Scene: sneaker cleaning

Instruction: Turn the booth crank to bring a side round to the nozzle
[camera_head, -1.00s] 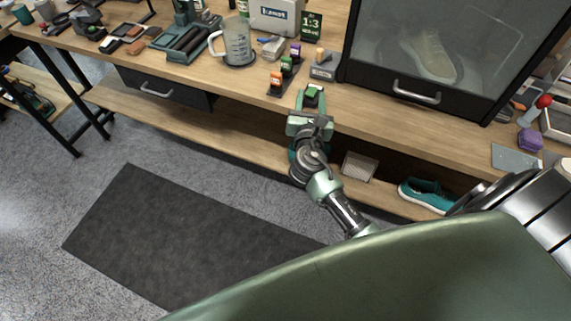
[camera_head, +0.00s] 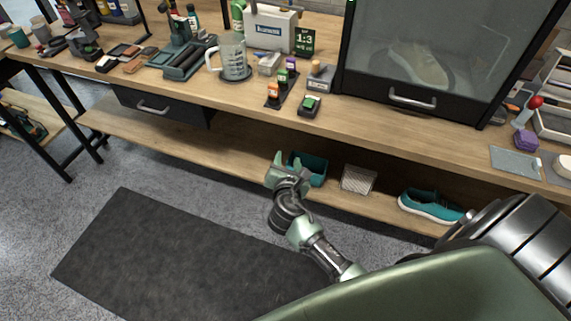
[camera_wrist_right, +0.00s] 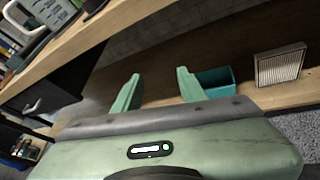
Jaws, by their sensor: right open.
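The booth (camera_head: 345,88) is a black-framed cabinet with a clear front and a bar handle at the bench's back right. A pale sneaker (camera_head: 418,65) shows behind its front. I cannot make out a crank or nozzle for certain. A lever with a red ball knob (camera_head: 536,102) stands right of the booth. My right gripper (camera_head: 278,160) is open and empty, below and in front of the bench edge, apart from the booth. Its two green fingers, spread apart, also show in the right wrist view (camera_wrist_right: 158,90). My left gripper is out of view.
A small block with a green top (camera_head: 309,104) sits near the bench's front edge. A measuring jug (camera_head: 232,60) stands further left. On the low shelf are a teal bin (camera_head: 316,170), a filter-like panel (camera_head: 357,179) and a teal shoe (camera_head: 430,206).

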